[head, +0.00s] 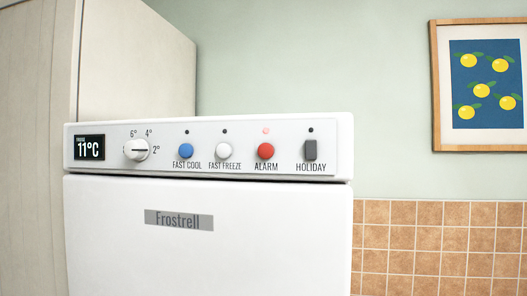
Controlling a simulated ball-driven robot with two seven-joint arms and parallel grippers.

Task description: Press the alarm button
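The red alarm button (265,151) is on the fridge's white control panel (105,160), above the label ALARM. A small red lamp (266,130) above it is lit. To its left are the white fast freeze button (223,151) and the blue fast cool button (185,151). To its right is the dark grey holiday switch (310,150). The lamps above these three are dark. Neither of my grippers shows in the head view, and nothing covers the alarm button.
The panel also has a white dial (136,150) and a display (89,147) reading 11°C. The fridge door (200,255) below looks shut. A tall pale cabinet (135,60) stands at the left. A framed lemon picture (434,90) hangs above brown tiles (430,240).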

